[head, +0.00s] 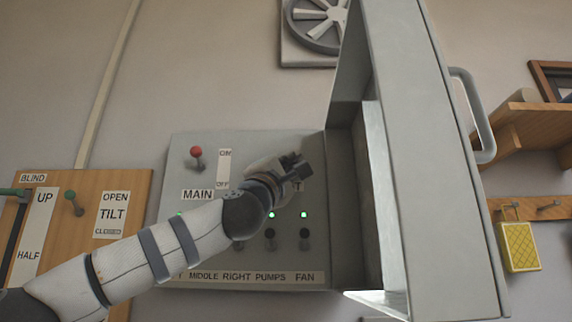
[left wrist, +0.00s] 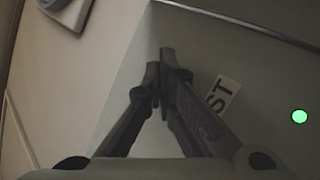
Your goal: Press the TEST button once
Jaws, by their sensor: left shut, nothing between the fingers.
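The grey control panel (head: 312,150) is on the wall, with its door (head: 418,130) swung open to the right. My left gripper (head: 300,166) is in front of the panel's upper right part and is shut and empty. The TEST label (head: 303,187) is mostly covered by the gripper, with only its last letter showing. The TEST button itself is hidden in both views. I cannot tell whether the fingertips touch the panel. My right gripper is not in view.
A red-knobbed MAIN lever (head: 197,153) is left on the panel. Green lights (head: 304,215) and small switches (head: 305,235) line its lower part. The open door borders the gripper's right side. A wooden BLIND and TILT board (head: 138,190) hangs at left.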

